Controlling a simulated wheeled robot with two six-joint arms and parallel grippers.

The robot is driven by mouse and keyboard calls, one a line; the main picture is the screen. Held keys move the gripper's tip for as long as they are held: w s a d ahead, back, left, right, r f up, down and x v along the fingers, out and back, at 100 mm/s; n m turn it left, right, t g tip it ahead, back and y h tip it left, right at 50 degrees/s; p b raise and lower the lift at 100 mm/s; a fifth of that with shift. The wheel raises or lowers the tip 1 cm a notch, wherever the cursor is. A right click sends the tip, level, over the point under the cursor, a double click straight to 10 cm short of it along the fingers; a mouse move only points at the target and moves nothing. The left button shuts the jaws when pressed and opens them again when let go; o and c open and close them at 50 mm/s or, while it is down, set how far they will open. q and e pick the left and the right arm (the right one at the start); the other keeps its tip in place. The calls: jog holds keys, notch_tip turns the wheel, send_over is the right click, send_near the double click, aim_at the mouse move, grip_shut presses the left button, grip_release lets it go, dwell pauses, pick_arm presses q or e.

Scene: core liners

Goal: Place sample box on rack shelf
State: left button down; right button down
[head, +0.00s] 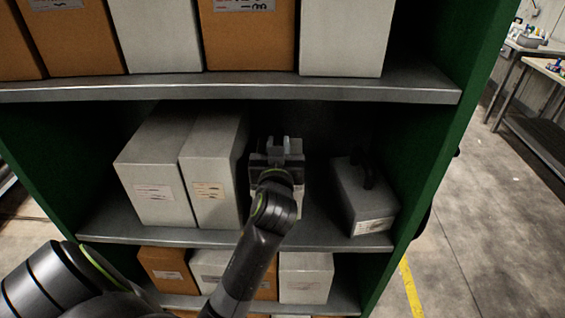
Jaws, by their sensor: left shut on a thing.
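The green-sided rack has a grey middle shelf (320,232). My left arm reaches in from below, and my left gripper (278,148) is over the middle shelf, between two tall white boxes and a low grey box. It is shut on a light grey box, taken to be the sample box (299,200), which is mostly hidden behind my gripper and wrist. I cannot tell whether the held box touches the shelf. My right gripper is not in view.
Two white labelled boxes (152,170) (212,170) stand close on the left. A low grey box with a dark handle (362,205) stands on the right, with a narrow gap between. The upper shelf edge (240,92) runs overhead. A green side panel (437,150) bounds the right.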

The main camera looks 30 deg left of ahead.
pick_arm(q)
jog(key=f, duration=0.3)
jog(key=shift+w+a, duration=0.1)
jog(key=shift+w, duration=0.1)
jog(key=shift+s+f, duration=0.1)
jog(key=shift+f, duration=0.4)
jog(key=c, duration=1.7)
grip_release()
jog(key=shift+f, duration=0.25)
jog(key=o, duration=0.4)
jog(key=shift+r, duration=0.1)
jog(key=shift+o, duration=0.2)
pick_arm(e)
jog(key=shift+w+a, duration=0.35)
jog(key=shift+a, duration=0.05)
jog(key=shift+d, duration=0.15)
